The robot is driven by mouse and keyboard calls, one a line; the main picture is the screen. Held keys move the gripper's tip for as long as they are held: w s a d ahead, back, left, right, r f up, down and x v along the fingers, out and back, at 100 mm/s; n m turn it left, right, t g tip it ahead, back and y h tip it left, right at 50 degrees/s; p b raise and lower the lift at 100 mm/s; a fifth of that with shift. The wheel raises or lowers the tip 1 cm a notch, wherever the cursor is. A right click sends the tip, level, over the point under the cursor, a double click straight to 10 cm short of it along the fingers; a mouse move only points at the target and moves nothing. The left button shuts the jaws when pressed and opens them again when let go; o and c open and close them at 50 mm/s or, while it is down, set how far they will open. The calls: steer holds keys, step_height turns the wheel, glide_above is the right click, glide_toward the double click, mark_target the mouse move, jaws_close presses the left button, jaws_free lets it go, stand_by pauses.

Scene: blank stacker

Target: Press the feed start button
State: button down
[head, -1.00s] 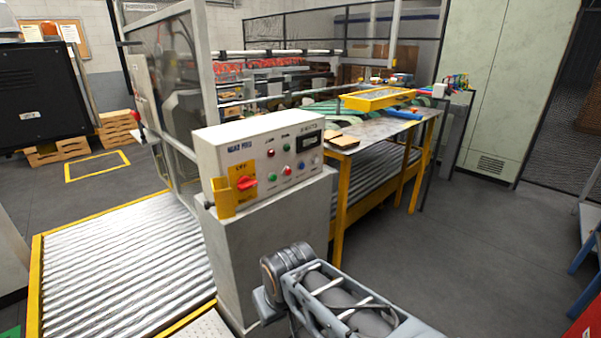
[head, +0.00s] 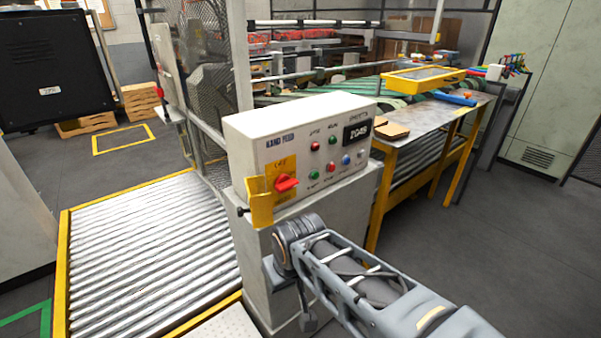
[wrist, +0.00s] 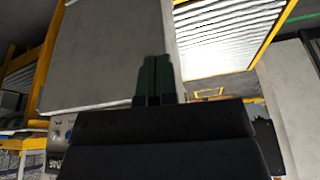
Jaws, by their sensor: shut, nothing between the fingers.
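The control panel (head: 300,150) is a pale box on a grey pedestal, marked "HAND FEED". Its lower row has a green button (head: 314,175), a red button (head: 331,167) and a blue button (head: 346,159); their small labels are too blurred to read surely. The green one is at the row's left end, right of a red rotary switch (head: 286,183) on a yellow plate. My gripper (wrist: 155,82) is shut and empty in the wrist view, beside the grey pedestal (wrist: 110,45). In the head view my arm is in front of the pedestal, below the buttons, apart from them.
A yellow bracket (head: 260,203) sticks out at the panel's front left corner. A roller conveyor (head: 150,255) lies to the left. A work table (head: 440,120) with a yellow tray (head: 425,78) stands behind right. The floor (head: 480,240) at right is clear.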

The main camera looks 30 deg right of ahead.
mark_target(315, 175)
steer(key=shift+s, duration=0.1)
steer(key=w+d+r+m+t+y, duration=0.2)
steer(key=w+d+m, duration=0.6)
steer(key=m, duration=0.3)
steer(key=w+d+r+m+t+h, duration=0.1)
steer(key=w+d+m, duration=0.1)
steer(key=d+m, duration=0.4)
steer(key=w+d+r+m+t+h, duration=0.1)
steer(key=w+d+m+t, duration=0.1)
steer(key=d+m, duration=0.5)
steer(key=d+p, duration=0.1)
steer(key=d, duration=0.3)
steer(key=shift+w+r, duration=0.1)
steer(key=w+a+p, duration=0.1)
steer(key=w+p, duration=0.1)
steer(key=w, duration=0.6)
steer(key=shift+w+a+p, duration=0.3)
steer(key=shift+a+p, duration=0.05)
steer(key=shift+p, duration=0.05)
steer(key=shift+w, duration=0.25)
stand_by(0.5)
steer(key=shift+w, duration=0.15)
